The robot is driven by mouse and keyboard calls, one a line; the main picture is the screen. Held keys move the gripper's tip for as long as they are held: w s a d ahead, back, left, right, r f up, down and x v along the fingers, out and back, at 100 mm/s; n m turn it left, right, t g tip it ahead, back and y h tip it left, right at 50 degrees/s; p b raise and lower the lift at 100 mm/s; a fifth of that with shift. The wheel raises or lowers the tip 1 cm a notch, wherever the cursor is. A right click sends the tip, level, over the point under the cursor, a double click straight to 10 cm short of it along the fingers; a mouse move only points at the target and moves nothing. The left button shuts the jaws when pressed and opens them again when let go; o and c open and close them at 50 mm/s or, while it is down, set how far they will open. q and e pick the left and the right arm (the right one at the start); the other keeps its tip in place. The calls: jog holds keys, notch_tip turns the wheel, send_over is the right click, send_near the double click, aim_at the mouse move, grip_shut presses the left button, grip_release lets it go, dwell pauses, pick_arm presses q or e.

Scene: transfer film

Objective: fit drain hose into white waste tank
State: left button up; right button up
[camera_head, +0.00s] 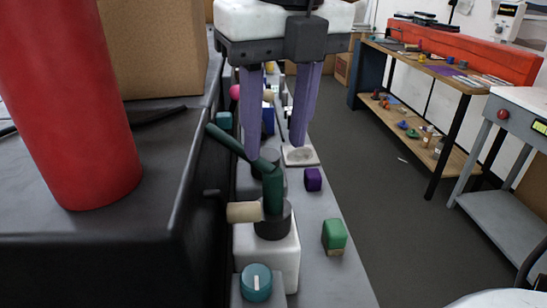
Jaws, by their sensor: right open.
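The white waste tank (285,252) is a white block at the lower middle, with a dark round collar (272,228) on top. A dark green bent tube, which looks like the drain hose (272,190), stands with its lower end at the collar. Its upper arm slants up to the left. I cannot tell how deep the lower end sits. My right gripper (274,150) hangs above and behind the bend, pointing down. Its two purple fingers are spread and nothing is held between them. The left fingertip is close to the slanted arm; contact is unclear. My left gripper is not in view.
A beige cylinder (243,212) sticks out left beside the collar. A teal knob (256,282), a green block (334,235) and a purple block (313,180) are nearby. A large red cylinder (80,120) stands left on a dark surface. Floor (400,215) is clear at right.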

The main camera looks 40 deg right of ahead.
jog(key=shift+s+r, duration=0.2)
jog(key=shift+r, duration=0.8)
jog(key=shift+s+r, duration=0.15)
jog(key=shift+r, duration=0.85)
